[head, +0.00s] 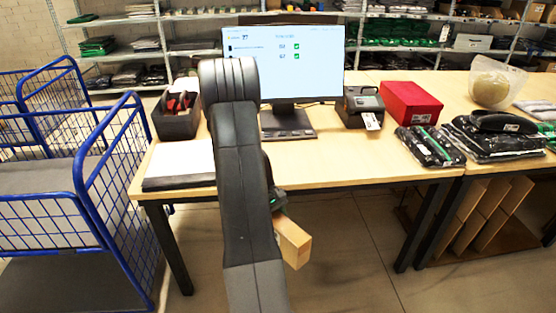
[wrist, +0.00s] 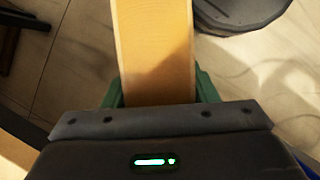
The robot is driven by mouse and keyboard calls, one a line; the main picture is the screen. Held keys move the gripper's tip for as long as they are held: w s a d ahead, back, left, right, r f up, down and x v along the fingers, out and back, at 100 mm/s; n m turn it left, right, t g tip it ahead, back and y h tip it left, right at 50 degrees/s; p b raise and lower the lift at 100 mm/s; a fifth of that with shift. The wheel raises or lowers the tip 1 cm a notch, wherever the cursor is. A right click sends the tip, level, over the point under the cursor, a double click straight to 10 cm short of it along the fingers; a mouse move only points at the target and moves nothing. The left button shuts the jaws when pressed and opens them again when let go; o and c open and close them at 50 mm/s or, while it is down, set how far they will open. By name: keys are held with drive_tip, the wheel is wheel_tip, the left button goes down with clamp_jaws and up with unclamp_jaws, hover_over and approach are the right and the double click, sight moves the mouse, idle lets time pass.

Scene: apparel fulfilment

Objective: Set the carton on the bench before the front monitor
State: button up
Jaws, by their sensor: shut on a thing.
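The carton (head: 292,241) is a small tan box, held low in front of the bench's near edge in the head view. My arm hides part of it there. In the wrist view the carton (wrist: 153,45) runs up from between the green fingers of my gripper (wrist: 155,92), which is shut on it. The front monitor (head: 300,62) stands lit on the bench (head: 340,158), its stand base toward me. Bare wood shows on the bench in front of the monitor, partly hidden by my arm.
A white pad (head: 181,163) and a black bin (head: 176,118) are on the bench's left. A label printer (head: 360,106), a red box (head: 411,103) and bagged black garments (head: 431,146) are to the right. A blue cage trolley (head: 85,190) stands left of the bench.

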drive_tip(key=d+r+n+t+h, duration=0.1)
drive_tip(key=r+n, duration=0.4)
drive_tip(key=r, duration=0.6)
drive_tip(key=d+r+n+t+h, duration=0.1)
drive_tip(key=d+r+n, duration=0.4)
drive_tip(key=r, duration=0.6)
drive_tip(key=shift+w+r+n+t, duration=0.3)
drive_tip(key=shift+n+t, duration=0.2)
drive_tip(key=shift+t, duration=0.4)
